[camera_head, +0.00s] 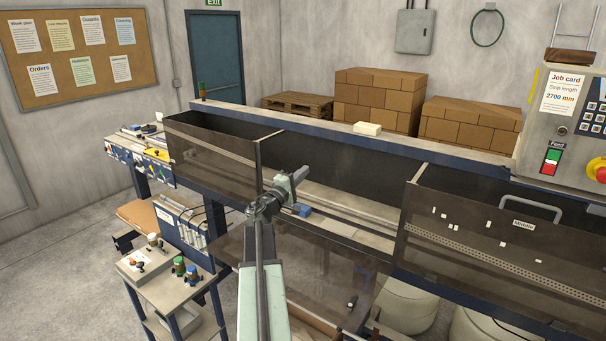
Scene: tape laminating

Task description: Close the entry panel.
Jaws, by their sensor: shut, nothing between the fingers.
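A brown see-through panel (290,275) hangs down open below a gap in the long machine. A handle or latch shows near its lower right corner. No name can be read on it, so I cannot tell for sure that it is the entry panel. My arm crosses in front of its left part. My gripper (299,177) is shut and empty, in front of the open gap and above the hanging panel. I cannot tell whether it touches anything.
A panel marked "Middle" (480,240) stands upright at right, with a grey handle (530,207). Another upright panel (212,157) is at left. A small blue part (304,210) shows beside my gripper. A cart (160,285) with bottles stands at lower left. Bare floor (60,250) lies left.

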